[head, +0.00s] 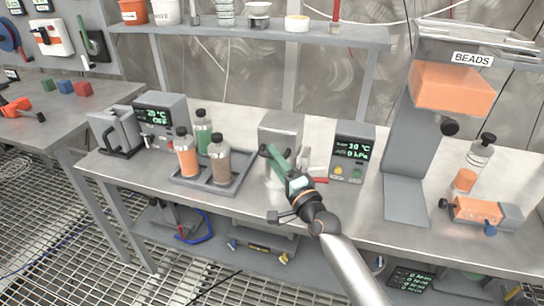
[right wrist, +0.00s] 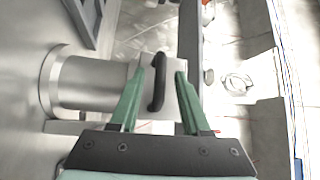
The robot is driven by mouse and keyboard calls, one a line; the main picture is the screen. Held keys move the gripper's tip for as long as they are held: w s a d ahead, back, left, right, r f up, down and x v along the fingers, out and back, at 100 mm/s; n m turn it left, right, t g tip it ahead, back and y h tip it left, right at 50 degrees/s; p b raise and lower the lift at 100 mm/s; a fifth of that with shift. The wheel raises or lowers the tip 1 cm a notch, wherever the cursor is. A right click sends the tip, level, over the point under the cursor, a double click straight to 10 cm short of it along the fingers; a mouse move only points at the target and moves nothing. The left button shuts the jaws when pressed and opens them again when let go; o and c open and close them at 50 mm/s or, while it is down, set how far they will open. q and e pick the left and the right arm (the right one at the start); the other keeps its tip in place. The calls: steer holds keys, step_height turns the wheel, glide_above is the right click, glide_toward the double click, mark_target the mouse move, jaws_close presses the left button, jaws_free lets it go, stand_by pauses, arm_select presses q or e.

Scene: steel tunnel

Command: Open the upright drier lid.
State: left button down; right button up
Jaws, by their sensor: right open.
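The drier (head: 280,130) is a grey metal body on the bench, with a display unit (head: 351,150) beside it. My right gripper (head: 272,154) is in front of it and covers part of it. In the right wrist view, a metal cylinder (right wrist: 85,85) lies at the left, with a pale block and a black bar handle (right wrist: 158,82) to its right. The open green fingers of my right gripper (right wrist: 159,72) stand on either side of the handle, with visible gaps in this view. I cannot tell how far the lid is open. My left gripper is not in view.
A tray (head: 243,184) with several bottles stands left of the drier. A grey stand under an orange beads hopper (head: 452,88) rises on the right. A shelf (head: 240,36) runs above the back of the bench. Bare bench (head: 350,208) lies right of the gripper.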

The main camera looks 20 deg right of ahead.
steer(key=shift+x, duration=0.75)
jaws_close()
stand_by(1.0)
